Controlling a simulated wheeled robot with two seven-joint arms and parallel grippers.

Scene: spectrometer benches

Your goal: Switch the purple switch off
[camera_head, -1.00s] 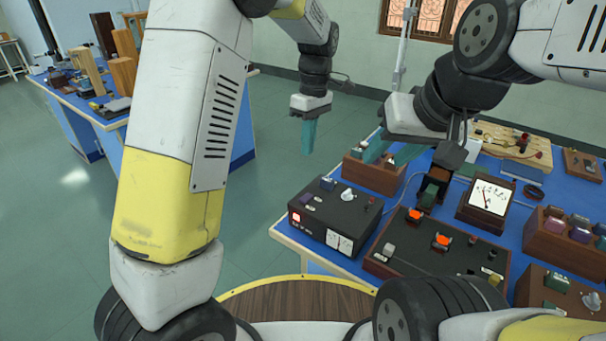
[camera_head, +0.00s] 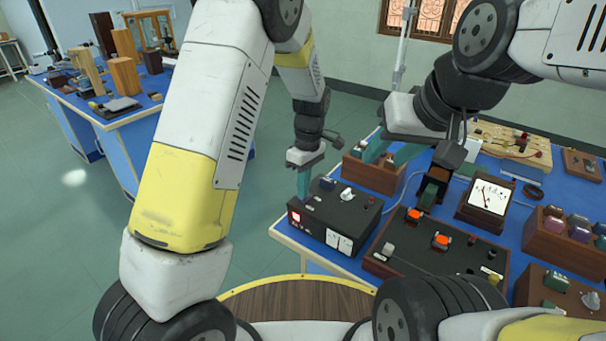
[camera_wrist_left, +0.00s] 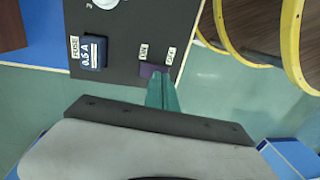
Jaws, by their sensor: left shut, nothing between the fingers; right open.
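The purple switch (camera_wrist_left: 152,71) sits on the top of a black box (camera_head: 340,215), between an ON label and an OFF label, as the left wrist view shows. My left gripper (camera_head: 303,194) is shut and empty, with its teal fingers pointing down at the box's left side. In the left wrist view its fingertips (camera_wrist_left: 161,80) overlap the edge of the switch near the OFF label. I cannot tell whether they touch it. My right gripper (camera_head: 385,156) is open and empty over the bench, near a wooden block with several parts.
The box also carries a blue fuse (camera_wrist_left: 93,52) and a white knob (camera_head: 347,195). A dark panel with orange knobs (camera_head: 437,251) and a meter (camera_head: 487,197) stand to the right on the blue bench. Open floor lies left of the bench.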

